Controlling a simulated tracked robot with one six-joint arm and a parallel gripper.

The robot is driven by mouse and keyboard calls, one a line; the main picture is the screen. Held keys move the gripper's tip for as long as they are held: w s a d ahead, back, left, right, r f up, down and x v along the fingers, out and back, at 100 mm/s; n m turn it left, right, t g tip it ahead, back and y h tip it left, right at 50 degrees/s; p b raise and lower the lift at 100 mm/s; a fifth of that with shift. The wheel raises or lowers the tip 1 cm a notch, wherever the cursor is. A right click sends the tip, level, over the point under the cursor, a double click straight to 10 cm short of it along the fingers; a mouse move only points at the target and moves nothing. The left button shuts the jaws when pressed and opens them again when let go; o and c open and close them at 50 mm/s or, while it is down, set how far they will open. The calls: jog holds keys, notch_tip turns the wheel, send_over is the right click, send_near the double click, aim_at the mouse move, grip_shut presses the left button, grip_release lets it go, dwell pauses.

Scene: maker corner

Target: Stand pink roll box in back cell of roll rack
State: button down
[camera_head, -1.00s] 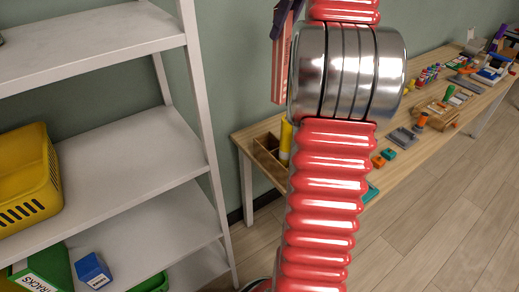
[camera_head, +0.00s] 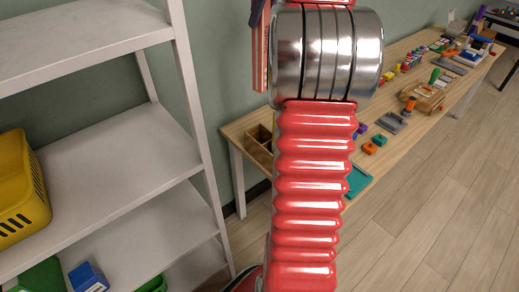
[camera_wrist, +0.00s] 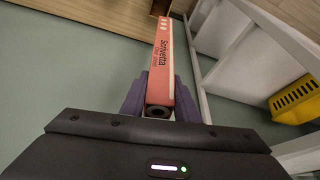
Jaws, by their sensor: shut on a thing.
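My gripper (camera_wrist: 161,92) is shut on the pink roll box (camera_wrist: 163,55) in the wrist view. The box is long, with printed lettering, and its open round end lies between the purple fingers. In the head view, a strip of the box (camera_head: 260,60) hangs upright beside my arm's metal joint, and most of my gripper is out of frame or hidden. The roll rack (camera_head: 260,147) looks like the low wooden open box with cells on the table's near left end. My red arm hides its right part. The box is above and apart from it.
A wooden table (camera_head: 240,128) runs along the wall, with several small tools and parts further right. A white shelf unit (camera_head: 120,160) with a yellow basket (camera_head: 20,190) and a blue box (camera_head: 88,277) stands at left. Open floor (camera_head: 430,200) lies at right.

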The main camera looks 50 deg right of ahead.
aim_at(260, 43)
jog(key=shift+m, duration=0.5)
jog(key=f, duration=0.3)
jog(key=w+d+f, duration=0.1)
jog(key=f, duration=0.4)
jog(key=shift+w+d+f, duration=0.2)
jog(key=shift+w+f, duration=0.2)
jog(key=shift+m+h, duration=0.4)
jog(key=shift+m, duration=0.1)
notch_tip(260, 43, down, 11)
jog(key=shift+w+d+r, duration=0.1)
jog(key=shift+d, duration=0.05)
jog(key=shift+f, duration=0.25)
notch_tip(260, 43, down, 6)
jog(key=shift+f, duration=0.15)
jog(key=shift+f, duration=1.8)
